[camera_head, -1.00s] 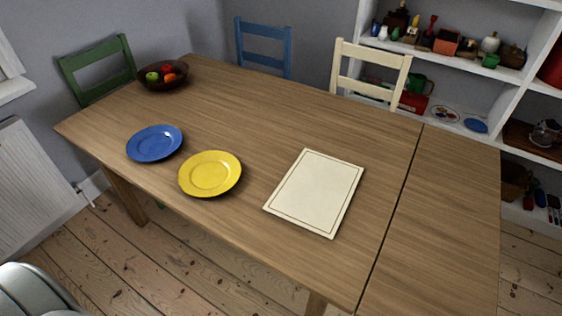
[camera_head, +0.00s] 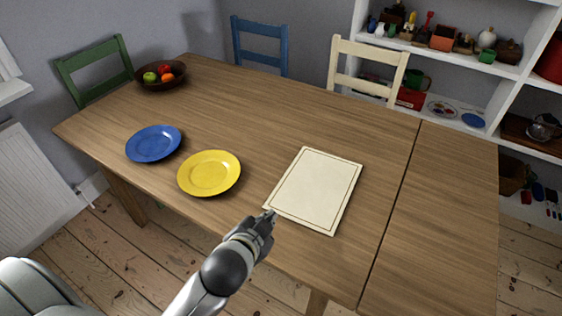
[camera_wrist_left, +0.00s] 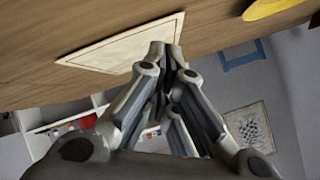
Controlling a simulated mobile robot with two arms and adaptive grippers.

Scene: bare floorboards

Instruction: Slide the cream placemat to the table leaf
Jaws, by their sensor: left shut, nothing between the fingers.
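The cream placemat (camera_head: 315,190) with a thin dark border lies flat on the main part of the wooden table (camera_head: 240,110), left of the seam. The table leaf (camera_head: 440,220) is the bare right-hand section beyond that seam. My left gripper (camera_head: 268,216) is shut and empty at the placemat's near left corner; I cannot tell whether it touches. In the left wrist view the shut fingers (camera_wrist_left: 167,50) overlap the edge of the placemat (camera_wrist_left: 120,48). My right gripper is not in view.
A yellow plate (camera_head: 209,173) and a blue plate (camera_head: 153,143) lie left of the placemat. A fruit bowl (camera_head: 161,77) stands at the far left corner. Green, blue and cream chairs stand around the table. The leaf and the strip before it are clear.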

